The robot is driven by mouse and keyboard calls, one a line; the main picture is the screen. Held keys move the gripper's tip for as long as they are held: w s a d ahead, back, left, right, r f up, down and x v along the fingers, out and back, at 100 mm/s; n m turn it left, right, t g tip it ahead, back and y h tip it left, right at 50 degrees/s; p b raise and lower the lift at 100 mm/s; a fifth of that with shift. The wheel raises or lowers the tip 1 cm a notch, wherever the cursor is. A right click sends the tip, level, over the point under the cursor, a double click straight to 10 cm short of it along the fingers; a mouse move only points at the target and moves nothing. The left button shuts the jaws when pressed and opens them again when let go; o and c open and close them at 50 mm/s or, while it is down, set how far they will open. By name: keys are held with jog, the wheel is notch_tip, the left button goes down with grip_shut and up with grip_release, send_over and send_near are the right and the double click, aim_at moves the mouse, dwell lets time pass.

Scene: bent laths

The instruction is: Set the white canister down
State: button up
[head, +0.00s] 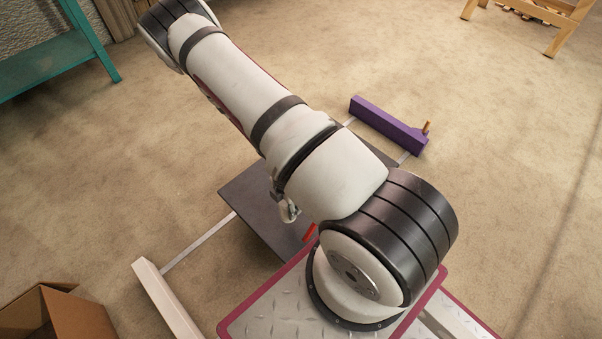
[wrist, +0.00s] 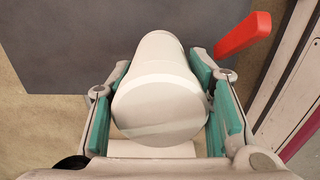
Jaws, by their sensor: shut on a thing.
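The white canister (wrist: 158,105) fills the middle of the wrist view, with its rounded end toward the camera. My gripper (wrist: 160,72) is shut on it, with a teal pad on each side. A flat dark grey surface (wrist: 60,50) lies behind the canister; whether the canister touches it I cannot tell. The dark surface (head: 240,195) also shows in the head view, partly under my arm. There my arm hides most of the gripper, and I cannot make out the canister clearly.
A red piece (wrist: 243,35) is close to the right of the gripper. A purple bar with a wooden peg (head: 385,125) lies beyond the dark surface. A white bar (head: 165,300) and an open cardboard box (head: 75,315) are at lower left. A teal table (head: 50,62) stands at upper left.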

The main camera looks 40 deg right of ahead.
jog(key=w+d, duration=0.3)
jog(key=d, duration=0.2)
jog(key=w+d+f, duration=0.1)
jog(key=w+d, duration=0.1)
jog(key=d, duration=0.1)
jog(key=shift+w, duration=0.3)
jog(key=shift+w+d+f+b, duration=0.4)
jog(key=shift+w+d+f, duration=0.3)
jog(key=shift+d+f, duration=0.3)
jog(key=shift+w+d+f+b, duration=0.4)
jog(key=shift+w+d+f, duration=0.3)
jog(key=shift+d+f, duration=0.25)
jog(key=o, duration=1.3)
jog(key=shift+o, duration=0.2)
